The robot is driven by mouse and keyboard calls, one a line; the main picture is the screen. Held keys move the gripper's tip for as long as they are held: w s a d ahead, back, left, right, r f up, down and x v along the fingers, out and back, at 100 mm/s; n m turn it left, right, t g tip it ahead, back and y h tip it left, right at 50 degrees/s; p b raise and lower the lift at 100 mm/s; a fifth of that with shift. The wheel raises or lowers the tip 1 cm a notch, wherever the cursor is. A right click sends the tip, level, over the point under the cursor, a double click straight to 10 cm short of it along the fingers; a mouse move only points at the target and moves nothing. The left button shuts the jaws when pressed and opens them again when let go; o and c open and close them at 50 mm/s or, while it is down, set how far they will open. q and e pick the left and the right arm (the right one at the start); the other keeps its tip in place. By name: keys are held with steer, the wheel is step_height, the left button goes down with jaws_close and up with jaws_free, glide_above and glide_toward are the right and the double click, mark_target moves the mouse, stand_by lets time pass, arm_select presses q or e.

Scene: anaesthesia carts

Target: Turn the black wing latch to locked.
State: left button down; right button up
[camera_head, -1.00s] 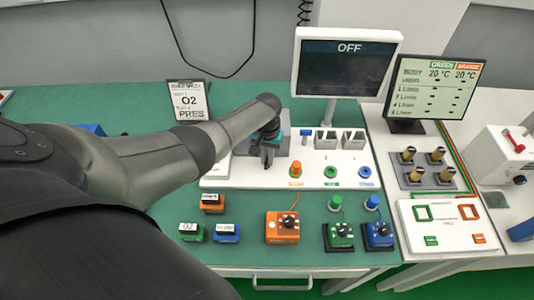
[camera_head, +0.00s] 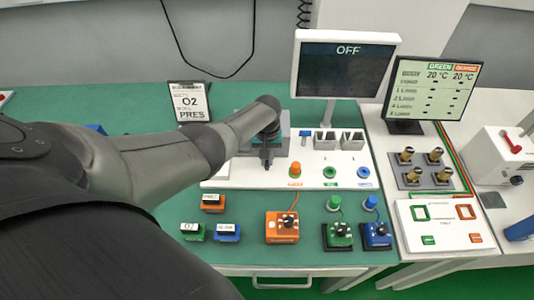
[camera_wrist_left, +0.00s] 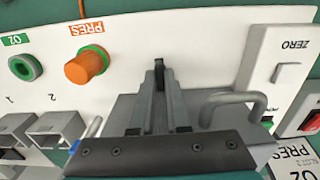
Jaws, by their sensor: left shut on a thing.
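My left gripper (camera_head: 266,158) reaches down to a grey block on the white panel, left of the orange knob. The left wrist view shows its two fingers (camera_wrist_left: 159,100) close together, with a narrow black piece between their tips. This piece looks like the black wing latch (camera_wrist_left: 158,66). The fingers are shut on it and hide most of it, so its exact angle cannot be told. The grey block (camera_wrist_left: 122,112) lies under the fingers, with a grey bar handle (camera_wrist_left: 232,100) beside it. My right gripper is not in view.
An orange knob (camera_head: 295,169) and green and blue ports stand right of the gripper. A monitor reading OFF (camera_head: 346,70) stands behind. Orange, green and blue boxes (camera_head: 282,227) sit in front. A white ZERO block (camera_wrist_left: 275,65) is close to the handle.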

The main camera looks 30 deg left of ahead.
mark_target(267, 161)
arm_select(q)
steer(key=c, duration=0.9)
jaws_free()
step_height(267, 161, up, 5)
steer(key=p, duration=0.3)
steer(key=shift+r, duration=0.2)
step_height(267, 161, up, 10)
steer(key=p, duration=0.2)
